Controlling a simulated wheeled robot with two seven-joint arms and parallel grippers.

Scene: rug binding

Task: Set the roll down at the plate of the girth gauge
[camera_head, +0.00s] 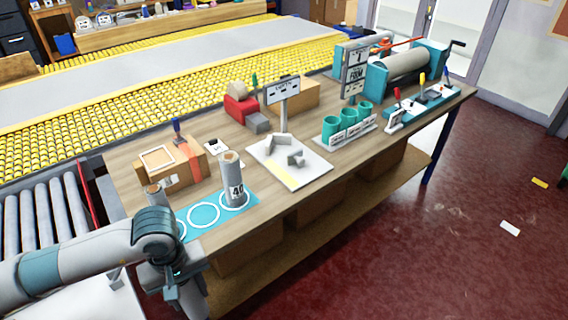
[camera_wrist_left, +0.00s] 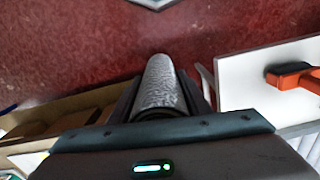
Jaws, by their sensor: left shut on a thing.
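My left gripper (camera_head: 178,292) hangs below my forearm, in front of the table's near left edge. In the left wrist view it is shut on a grey speckled roll (camera_wrist_left: 163,88), which points away between the fingers. In the head view this roll is not clearly visible. The girth gauge's white plate (camera_head: 268,150) lies mid-table, with grey angled blocks (camera_head: 294,157), a yellow strip and a signpost (camera_head: 283,92); the sign is too small to read surely. The gripper is apart from the plate, to its lower left. My right gripper is not in view.
A grey roll marked 40 (camera_head: 233,185) stands on a blue mat with white rings (camera_head: 204,215); another roll (camera_head: 156,195) stands partly behind my arm. A cardboard box (camera_head: 185,162), teal cups (camera_head: 348,123) and a roller machine (camera_head: 405,68) occupy the table.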

